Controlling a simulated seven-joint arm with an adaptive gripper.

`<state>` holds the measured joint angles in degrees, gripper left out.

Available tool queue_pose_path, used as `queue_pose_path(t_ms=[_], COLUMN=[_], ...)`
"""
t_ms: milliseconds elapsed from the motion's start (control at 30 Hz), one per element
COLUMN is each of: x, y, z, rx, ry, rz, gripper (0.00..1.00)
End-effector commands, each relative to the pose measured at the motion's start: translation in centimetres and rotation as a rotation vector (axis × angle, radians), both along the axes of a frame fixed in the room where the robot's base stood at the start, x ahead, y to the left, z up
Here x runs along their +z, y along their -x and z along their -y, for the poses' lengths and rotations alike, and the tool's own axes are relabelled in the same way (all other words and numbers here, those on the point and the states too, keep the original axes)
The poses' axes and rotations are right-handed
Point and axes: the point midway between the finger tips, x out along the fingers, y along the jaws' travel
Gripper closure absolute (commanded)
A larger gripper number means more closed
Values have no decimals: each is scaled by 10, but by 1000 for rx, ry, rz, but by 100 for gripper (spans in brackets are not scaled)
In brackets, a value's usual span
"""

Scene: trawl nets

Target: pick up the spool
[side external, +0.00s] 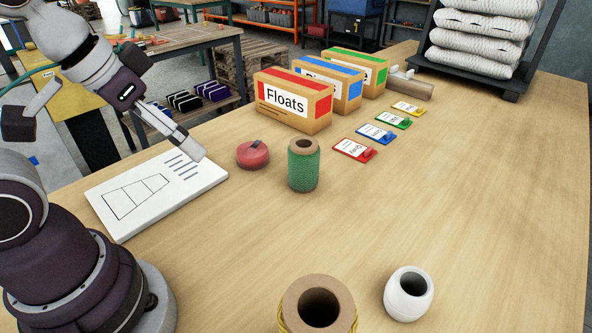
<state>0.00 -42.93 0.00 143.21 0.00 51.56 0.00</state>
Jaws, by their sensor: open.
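A spool of green twine (303,168) stands upright on the wooden table (430,215), its brown cardboard core showing at the top. A second spool (318,308), with a wide brown core and yellow twine, stands at the front edge of the picture, partly cut off. My gripper (188,145) is at the left, above the white board, open, with nothing seen in it. It is apart from both spools, to the left of the green one. Its fingers are seen side-on and are hard to separate.
A red round object (253,154) sits just left of the green spool. Behind are label cards (354,149) and cardboard boxes, the nearest marked Floats (292,103). A white hollow float (408,293) stands at front right. A white board (150,198) lies left. The table's right side is clear.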

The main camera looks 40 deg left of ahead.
Motion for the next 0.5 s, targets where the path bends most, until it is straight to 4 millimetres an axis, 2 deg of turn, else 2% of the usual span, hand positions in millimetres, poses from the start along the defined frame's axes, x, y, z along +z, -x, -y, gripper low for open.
queue_pose_path(t_ms=[67,133,267,400,500], x=[2,7,10,-10,-31], y=[-5,-21,-75,-137,-169], z=[0,0,-1,-2,-4], rx=[0,-2,-7,-16,-20], ry=[-1,-3,-7,-6,-4], rz=[-5,-17,-47,-75,-89], gripper=[2,2,2,2,2])
